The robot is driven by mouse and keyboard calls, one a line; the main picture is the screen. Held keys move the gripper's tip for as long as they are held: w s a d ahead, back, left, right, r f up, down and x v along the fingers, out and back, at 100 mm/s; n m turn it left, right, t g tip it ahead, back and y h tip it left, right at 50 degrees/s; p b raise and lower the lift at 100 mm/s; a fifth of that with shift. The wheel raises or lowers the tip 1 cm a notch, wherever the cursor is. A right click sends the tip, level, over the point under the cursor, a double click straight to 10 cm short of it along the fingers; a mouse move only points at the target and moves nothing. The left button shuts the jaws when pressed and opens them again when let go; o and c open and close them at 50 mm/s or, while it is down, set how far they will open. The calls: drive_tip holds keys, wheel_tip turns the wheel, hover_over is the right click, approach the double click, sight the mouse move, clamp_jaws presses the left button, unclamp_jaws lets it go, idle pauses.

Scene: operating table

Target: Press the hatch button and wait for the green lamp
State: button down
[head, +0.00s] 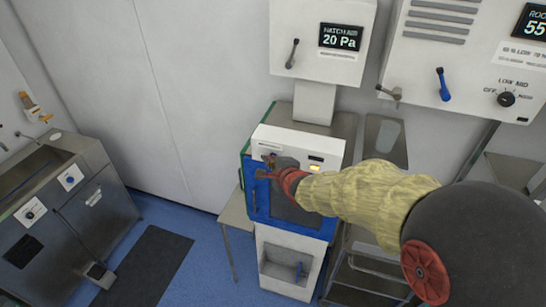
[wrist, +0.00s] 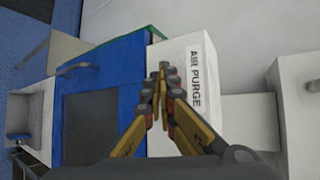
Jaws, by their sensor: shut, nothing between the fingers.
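The hatch is a blue-framed unit (head: 262,205) with a dark window, below a white panel (head: 298,141). In the wrist view the white panel (wrist: 178,50) carries an "AIR PURGE" label, and the blue frame (wrist: 122,60) lies left of it. A small amber lamp (head: 315,168) glows on the panel, right of my gripper; I see no green light. My gripper (head: 266,166) is in front of the panel's left part. In the wrist view its fingertips (wrist: 162,72) are together, empty, over the panel. The hatch button cannot be made out; my gripper may cover it. Contact cannot be judged.
A wall box (head: 320,65) above reads "HATCH AIR 20 Pa". Another box (head: 440,70) with a blue lever and a dial hangs at upper right. A steel sink unit (head: 95,190) stands at left. A dark mat (head: 150,265) lies on the open blue floor.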

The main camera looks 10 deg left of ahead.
idle(0.4)
drive_tip(key=shift+s+b, duration=0.3)
drive_tip(key=shift+s, duration=0.5)
drive_tip(key=shift+a, duration=0.1)
drive_tip(key=s+b, duration=0.2)
drive_tip(key=s, duration=0.3)
drive_tip(key=shift+a, duration=0.15)
idle(0.6)
